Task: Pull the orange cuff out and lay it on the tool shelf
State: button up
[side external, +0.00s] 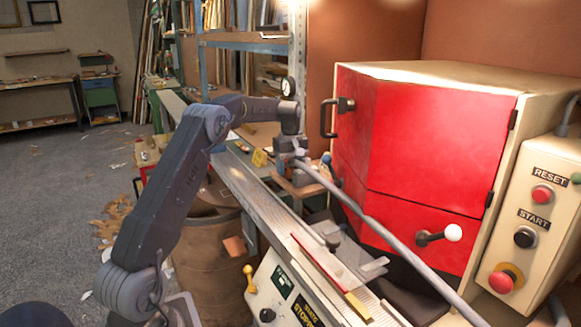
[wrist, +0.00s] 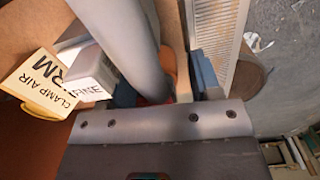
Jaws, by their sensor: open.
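My gripper (side external: 290,150) is at the end of the arm, low over the bench beside the red machine. In the wrist view its wide dark body fills the bottom, and its jaws (wrist: 165,92) are open and partly hidden by a grey bar. A small patch of orange, which may be the orange cuff (wrist: 169,62), shows beside the bar, ahead of the jaws. Most of it is hidden, and I cannot tell whether the jaws are around it. I cannot make out the cuff in the side view. I cannot tell for sure which surface is the tool shelf.
A long grey bar (side external: 385,228) slants across the bench front and crosses the wrist view (wrist: 118,40). A red machine (side external: 425,155) stands right of my gripper. A "CLAMP AIR" card (wrist: 38,85) and a white labelled block (wrist: 88,82) are close by. A blue rack (side external: 240,43) stands behind.

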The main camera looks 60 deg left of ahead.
aim_at(292, 167)
notch_tip(292, 167, up, 14)
jog(key=shift+w, duration=0.15)
dwell(0.7)
